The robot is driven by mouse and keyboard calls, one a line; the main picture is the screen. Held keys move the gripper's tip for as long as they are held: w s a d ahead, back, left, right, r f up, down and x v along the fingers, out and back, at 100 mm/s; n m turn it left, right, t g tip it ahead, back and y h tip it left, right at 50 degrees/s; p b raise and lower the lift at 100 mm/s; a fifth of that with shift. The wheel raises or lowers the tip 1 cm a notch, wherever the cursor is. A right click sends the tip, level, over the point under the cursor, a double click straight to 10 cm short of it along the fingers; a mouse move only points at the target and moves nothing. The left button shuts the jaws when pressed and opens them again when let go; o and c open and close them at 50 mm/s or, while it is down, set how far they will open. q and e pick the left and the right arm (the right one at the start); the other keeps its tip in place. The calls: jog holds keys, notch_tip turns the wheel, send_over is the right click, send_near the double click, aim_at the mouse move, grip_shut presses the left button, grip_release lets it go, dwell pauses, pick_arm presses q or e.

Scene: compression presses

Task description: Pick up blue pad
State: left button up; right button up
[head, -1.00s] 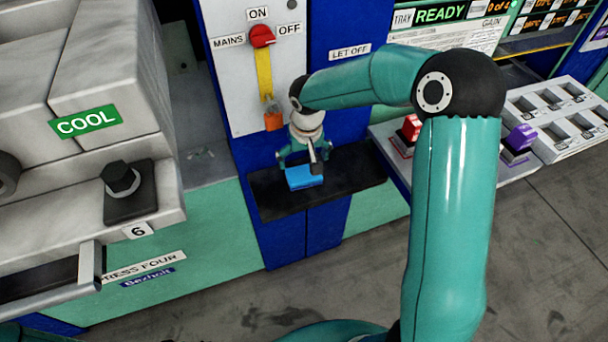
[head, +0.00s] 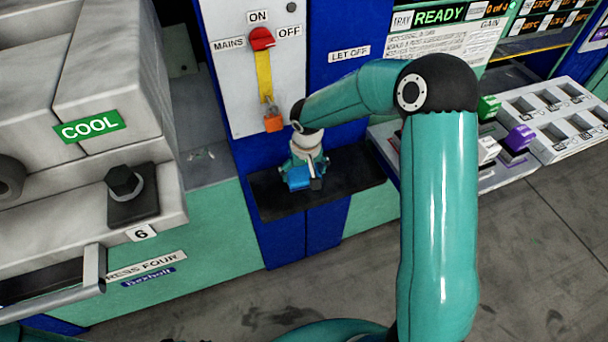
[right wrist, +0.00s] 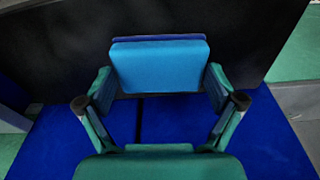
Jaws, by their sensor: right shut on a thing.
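The blue pad (head: 299,179) is at the small black shelf (head: 350,180) on the front of the blue cabinet. My right gripper (head: 302,176) reaches it from above and is shut on it. In the right wrist view the pad (right wrist: 160,66) sits between the two teal fingers, light blue in front with a darker blue edge behind. The dark shelf (right wrist: 75,50) shows behind it. I cannot tell whether the pad still touches the shelf. My left gripper is not in view.
A red mains switch (head: 262,39) and an orange padlock (head: 273,121) are above the shelf. A grey press (head: 120,80) labelled COOL stands left. A white tray (head: 570,150) with compartments and coloured blocks lies right, partly behind my right arm.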

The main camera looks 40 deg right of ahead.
aim_at(304, 175)
jog(key=shift+r, duration=0.1)
jog(key=shift+s+a+r+b, duration=0.1)
jog(key=shift+s+r+b, duration=0.05)
jog(key=shift+b, duration=0.2)
notch_tip(304, 175, up, 6)
jog(key=shift+r, duration=0.15)
jog(key=s+a+b, duration=0.2)
jog(key=s, duration=0.7)
jog(key=s+a+b, duration=0.2)
jog(key=s+b, duration=0.1)
jog(key=s, duration=0.7)
jog(key=shift+a, duration=0.25)
jog(key=shift+s+r, duration=0.1)
jog(key=shift+o, duration=0.9)
jog(key=c, duration=0.4)
